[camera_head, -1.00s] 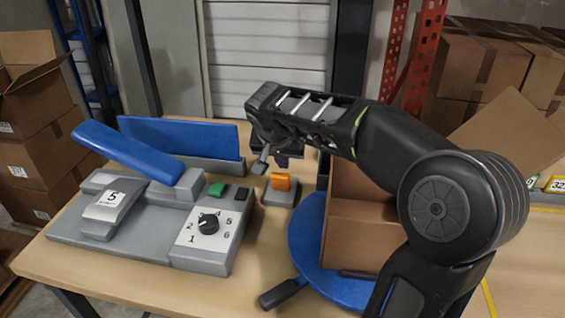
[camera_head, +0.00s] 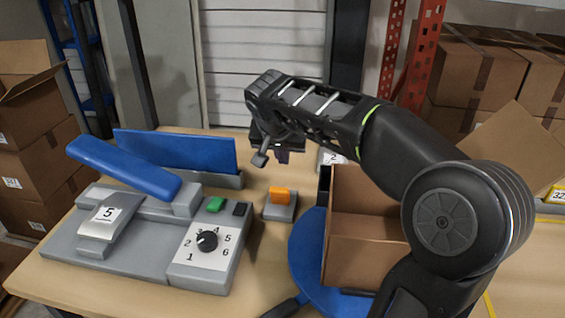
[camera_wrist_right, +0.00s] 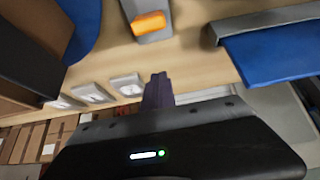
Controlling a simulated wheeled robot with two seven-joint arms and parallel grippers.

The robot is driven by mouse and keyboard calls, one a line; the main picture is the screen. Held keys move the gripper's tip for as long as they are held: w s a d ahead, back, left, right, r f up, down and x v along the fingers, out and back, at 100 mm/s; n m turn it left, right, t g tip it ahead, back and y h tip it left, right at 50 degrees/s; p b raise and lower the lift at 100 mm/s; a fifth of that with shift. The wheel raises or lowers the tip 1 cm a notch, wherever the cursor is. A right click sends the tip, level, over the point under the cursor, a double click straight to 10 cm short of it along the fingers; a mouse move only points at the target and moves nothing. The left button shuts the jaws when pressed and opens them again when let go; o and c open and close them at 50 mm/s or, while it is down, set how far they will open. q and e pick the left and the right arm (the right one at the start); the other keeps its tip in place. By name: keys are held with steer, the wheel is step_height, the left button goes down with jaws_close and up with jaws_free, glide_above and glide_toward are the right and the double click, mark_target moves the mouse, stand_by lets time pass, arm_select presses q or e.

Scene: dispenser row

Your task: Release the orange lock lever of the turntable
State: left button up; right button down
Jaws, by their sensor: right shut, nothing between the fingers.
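The orange lock lever (camera_head: 279,195) sits on a small grey base (camera_head: 279,211) beside the blue turntable (camera_head: 306,256). The lever also shows at the top of the right wrist view (camera_wrist_right: 149,23). My right gripper (camera_head: 283,156) is above and behind the lever in the head view, apart from it. Its fingers (camera_wrist_right: 158,90) are shut and empty, over the bare table in the right wrist view. An open cardboard box (camera_head: 365,250) stands on the turntable. My left gripper is not in view.
Left of the lever stands a grey dispenser (camera_head: 110,253) with a blue arm (camera_head: 122,168), a dial (camera_head: 207,240) and a green button (camera_head: 215,204). A blue upright panel (camera_head: 175,152) stands behind it. Several white numbered tags (camera_wrist_right: 126,85) lie at the table's back.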

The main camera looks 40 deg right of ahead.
steer(key=v, duration=0.6)
steer(key=shift+s+a, duration=0.3)
steer(key=shift+a, duration=0.05)
steer(key=shift+f, duration=0.15)
